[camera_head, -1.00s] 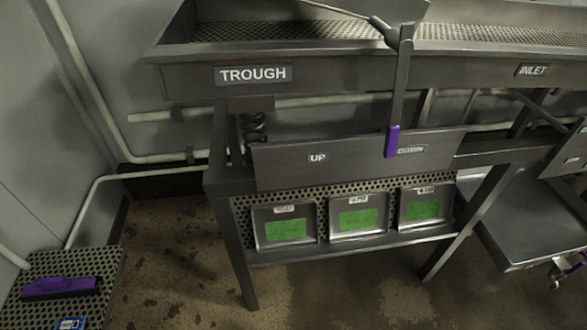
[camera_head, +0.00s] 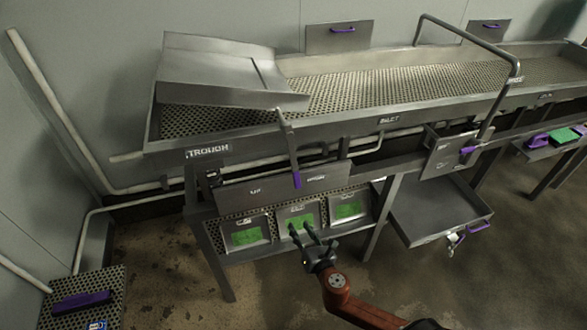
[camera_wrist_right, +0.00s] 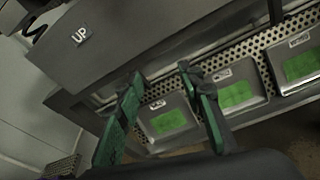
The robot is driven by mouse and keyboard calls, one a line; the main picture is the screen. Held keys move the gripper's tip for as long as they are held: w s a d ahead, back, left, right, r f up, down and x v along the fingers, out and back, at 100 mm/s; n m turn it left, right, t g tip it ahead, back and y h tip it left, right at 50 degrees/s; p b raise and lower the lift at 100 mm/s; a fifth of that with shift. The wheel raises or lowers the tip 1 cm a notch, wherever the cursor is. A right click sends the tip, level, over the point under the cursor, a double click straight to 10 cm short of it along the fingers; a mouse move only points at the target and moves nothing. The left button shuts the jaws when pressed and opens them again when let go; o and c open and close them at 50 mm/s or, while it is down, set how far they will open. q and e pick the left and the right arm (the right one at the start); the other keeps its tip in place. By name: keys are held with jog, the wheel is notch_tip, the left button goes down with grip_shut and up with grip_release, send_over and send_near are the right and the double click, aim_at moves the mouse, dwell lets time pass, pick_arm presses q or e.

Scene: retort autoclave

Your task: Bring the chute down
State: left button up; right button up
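The chute (camera_head: 215,68) is a grey sheet-metal piece over the left end of the perforated trough (camera_head: 400,85). A lever (camera_head: 289,140) hangs from its right side and ends in a purple grip (camera_head: 296,180). The grip is in front of a panel (camera_head: 235,192) marked UP at left and DOWN at right, nearer the DOWN label. My right gripper (camera_head: 312,234) is open and empty, below the purple grip and apart from it. In the right wrist view my right gripper (camera_wrist_right: 160,73) has its green fingers spread below the UP sign (camera_wrist_right: 81,36). My left gripper is out of view.
Several green-screened boxes (camera_head: 245,237) stand on the shelf under the panel. A metal tray (camera_head: 440,207) juts out to the right, with a panel (camera_head: 450,155) above it. A perforated stand (camera_head: 112,302) with a purple handle (camera_head: 82,301) is at lower left.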

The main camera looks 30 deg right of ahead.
aim_at(298, 180)
notch_tip(298, 180, up, 16)
jog(key=w+d+n+t+h+p, duration=0.2)
jog(key=n+p, duration=0.2)
jog(key=p, duration=0.2)
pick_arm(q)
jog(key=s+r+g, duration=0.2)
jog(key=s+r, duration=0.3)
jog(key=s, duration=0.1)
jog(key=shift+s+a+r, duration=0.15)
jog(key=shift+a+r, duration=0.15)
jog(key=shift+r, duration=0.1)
pick_arm(e)
jog(key=shift+x, duration=3.65)
jog(key=shift+d+f, duration=0.1)
jog(key=shift+c, duration=0.5)
grip_shut()
